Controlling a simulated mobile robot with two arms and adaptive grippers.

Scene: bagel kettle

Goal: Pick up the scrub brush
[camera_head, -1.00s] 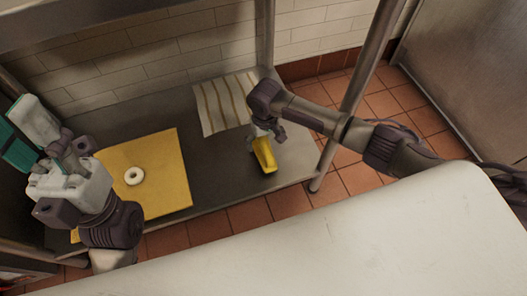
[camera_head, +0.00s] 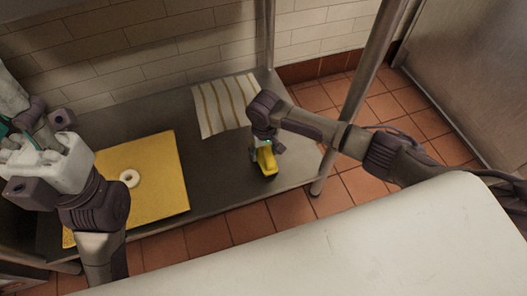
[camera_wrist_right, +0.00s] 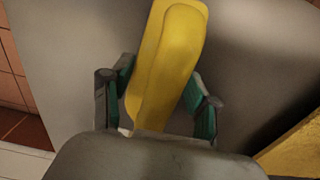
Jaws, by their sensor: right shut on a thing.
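The scrub brush shows as a yellow body (camera_head: 266,160) at the right part of the dark lower shelf. In the right wrist view the yellow brush (camera_wrist_right: 168,62) runs up between the two teal-padded fingers. My right gripper (camera_head: 264,146) is shut on the brush; in the right wrist view its fingers (camera_wrist_right: 163,98) flank the yellow body. The brush's lower end is hidden by the gripper. Whether the brush touches the shelf is hard to tell. My left gripper (camera_head: 14,135) is at the left edge, partly cut off, and its fingertips are not clear.
A striped cloth (camera_head: 222,105) lies at the back. A metal post (camera_head: 350,105) stands right of the brush. A pale worktop (camera_head: 350,250) fills the front.

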